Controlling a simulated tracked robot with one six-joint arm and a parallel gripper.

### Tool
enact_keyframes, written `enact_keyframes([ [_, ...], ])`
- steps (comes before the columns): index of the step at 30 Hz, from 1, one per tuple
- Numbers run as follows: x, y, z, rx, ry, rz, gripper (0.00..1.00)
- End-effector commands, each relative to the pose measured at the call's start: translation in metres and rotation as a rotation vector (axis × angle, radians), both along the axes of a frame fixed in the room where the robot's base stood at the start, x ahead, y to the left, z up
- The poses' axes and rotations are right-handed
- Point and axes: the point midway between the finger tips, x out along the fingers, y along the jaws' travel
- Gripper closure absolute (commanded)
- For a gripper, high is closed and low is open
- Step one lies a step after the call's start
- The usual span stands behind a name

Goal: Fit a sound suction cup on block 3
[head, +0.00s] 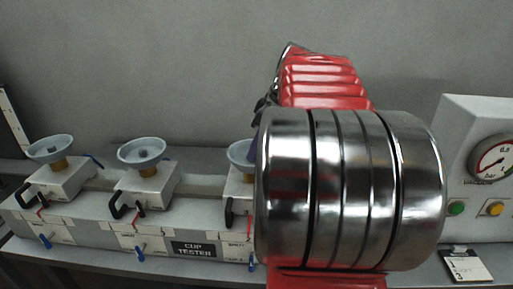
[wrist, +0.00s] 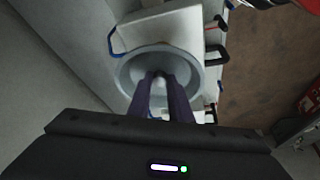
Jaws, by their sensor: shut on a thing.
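In the head view, pale grey suction cups stand on brass fittings on a row of white blocks: a left cup (head: 50,149), a middle cup (head: 142,152) and a third cup (head: 239,153), partly hidden by my arm. In the wrist view, my gripper (wrist: 160,78) points its purple fingers into the middle of a grey cup (wrist: 128,75) and is shut on it. A white block (wrist: 168,32) lies beneath that cup; whether the cup is seated on it I cannot tell. Block numbers are not readable.
The bench unit carries a "CUP TESTER" plate (head: 194,249), black handles (head: 127,206) and blue levers (head: 140,253). A gauge panel (head: 457,125) with green and yellow buttons stands at the right. A small card (head: 466,267) lies at its foot. My arm hides the centre.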

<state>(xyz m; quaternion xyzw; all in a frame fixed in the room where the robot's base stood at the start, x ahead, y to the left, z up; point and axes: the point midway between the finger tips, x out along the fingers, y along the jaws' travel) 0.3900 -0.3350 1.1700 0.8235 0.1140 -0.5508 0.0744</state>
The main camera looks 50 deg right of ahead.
Motion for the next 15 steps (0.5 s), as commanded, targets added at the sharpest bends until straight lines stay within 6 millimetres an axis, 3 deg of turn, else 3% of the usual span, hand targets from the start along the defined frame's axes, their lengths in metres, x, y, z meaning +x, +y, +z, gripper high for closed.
enact_keyframes([
  [10,0.0002,0.0002,-0.0049,0.0,0.0,0.0,1.0],
  [11,0.0006,0.0005,-0.005,0.0,-0.001,0.001,0.81],
  [15,0.0007,0.0006,-0.0049,0.0,0.0,0.001,0.74],
])
